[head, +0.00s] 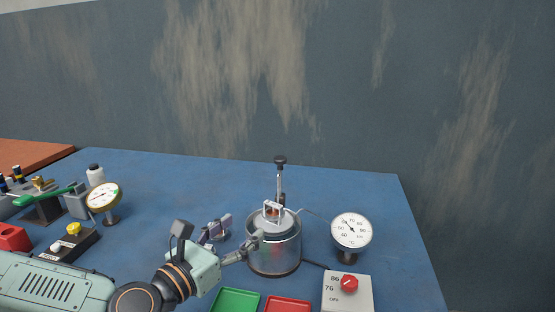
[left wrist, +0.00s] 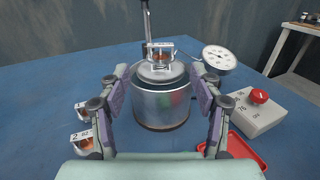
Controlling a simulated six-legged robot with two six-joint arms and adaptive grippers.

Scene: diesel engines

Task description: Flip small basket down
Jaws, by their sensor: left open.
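A silver metal pot (head: 274,254) stands on the blue table; it also shows in the left wrist view (left wrist: 160,105). A small metal frame holding something orange, seemingly the small basket (head: 273,209), sits upright on the pot's raised top; it is also in the left wrist view (left wrist: 160,62). A rod with a black knob (head: 280,160) rises behind it. My left gripper (head: 242,230) is open and empty; in the left wrist view its fingers (left wrist: 160,75) spread to either side of the pot and basket. Contact with the pot cannot be told. My right gripper is out of view.
A temperature dial (head: 351,230) and a control box with a red knob (head: 348,290) stand right of the pot. A green tray (head: 236,301) and a red tray (head: 288,304) lie in front. Two small metal holders (left wrist: 82,140) stand left. Another gauge (head: 103,197) is at far left.

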